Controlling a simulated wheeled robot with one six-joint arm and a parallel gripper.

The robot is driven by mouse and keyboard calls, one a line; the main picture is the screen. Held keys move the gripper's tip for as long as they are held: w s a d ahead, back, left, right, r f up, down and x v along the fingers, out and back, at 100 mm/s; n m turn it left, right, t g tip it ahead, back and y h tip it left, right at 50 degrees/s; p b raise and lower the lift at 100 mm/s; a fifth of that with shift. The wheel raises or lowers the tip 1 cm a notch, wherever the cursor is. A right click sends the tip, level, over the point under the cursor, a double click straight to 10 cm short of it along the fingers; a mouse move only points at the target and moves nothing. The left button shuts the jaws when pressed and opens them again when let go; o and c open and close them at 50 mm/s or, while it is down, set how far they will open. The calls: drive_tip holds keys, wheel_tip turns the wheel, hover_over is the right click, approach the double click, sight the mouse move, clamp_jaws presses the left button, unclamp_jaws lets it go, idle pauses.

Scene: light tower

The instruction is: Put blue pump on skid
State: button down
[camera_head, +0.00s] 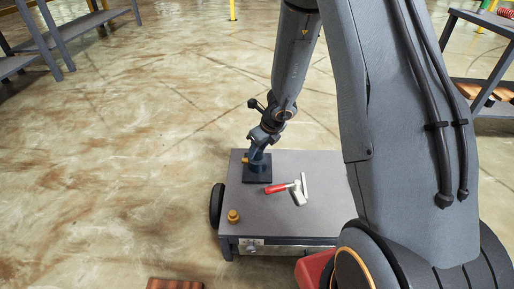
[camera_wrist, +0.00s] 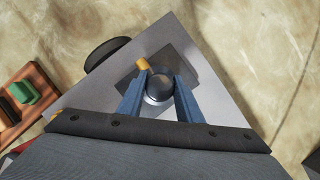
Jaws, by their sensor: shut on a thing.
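The pump (camera_wrist: 159,90) shows in the wrist view as a dark round top with a pale ring and a yellow stub (camera_wrist: 142,63). My gripper (camera_wrist: 161,76) has its two blue fingers shut on either side of it. In the head view my gripper (camera_head: 258,158) points down at a dark square plate (camera_head: 257,177) on a grey wheeled cart (camera_head: 290,220). The pump is mostly hidden there by my gripper; its yellow stub shows at the left. The pump is over the plate; I cannot tell whether it touches. I cannot tell which surface is the skid.
A red-handled tool (camera_head: 282,187) lies on the cart right of the plate. A small brass-coloured piece (camera_head: 233,215) stands near its front left corner. A wooden board with a green block (camera_wrist: 22,92) is at the left in the wrist view. Open floor lies left of the cart.

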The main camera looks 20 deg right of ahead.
drive_tip(key=shift+w+f+b, duration=0.1)
drive_tip(key=shift+f+b, duration=0.25)
drive_tip(key=shift+f, duration=0.3)
drive_tip(key=shift+f, duration=0.15)
drive_tip(key=c, duration=1.3)
unclamp_jaws()
drive_tip(key=shift+o, duration=0.2)
drive_tip(key=p+v, duration=0.7)
drive_tip(key=v, duration=0.5)
